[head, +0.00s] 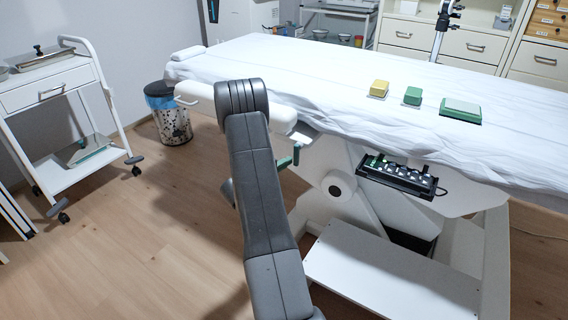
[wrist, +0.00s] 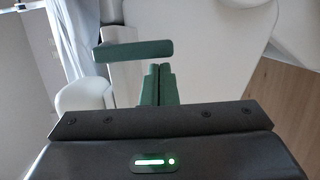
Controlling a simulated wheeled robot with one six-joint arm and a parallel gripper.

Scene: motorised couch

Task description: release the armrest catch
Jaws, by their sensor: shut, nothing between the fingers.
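In the wrist view a dark green bar (wrist: 135,51), which looks like the catch lever, lies crosswise just ahead of my gripper (wrist: 159,70). My gripper's green fingers are shut together and empty, with their tips close below the bar's right part. I cannot tell whether they touch it. The white padded armrest (head: 280,115) runs along the couch's near side in the head view, partly behind my arm. A small green piece (head: 297,153) shows below it, right of my arm; I cannot tell if it is lever or finger. My arm hides most of that area.
The couch (head: 330,75) has a white sheet with yellow (head: 378,89) and green blocks (head: 413,95) on it. A black control box (head: 400,175) hangs on its side, above a white base cover (head: 390,275). A bin (head: 170,115) and trolley (head: 70,130) stand left; floor between is clear.

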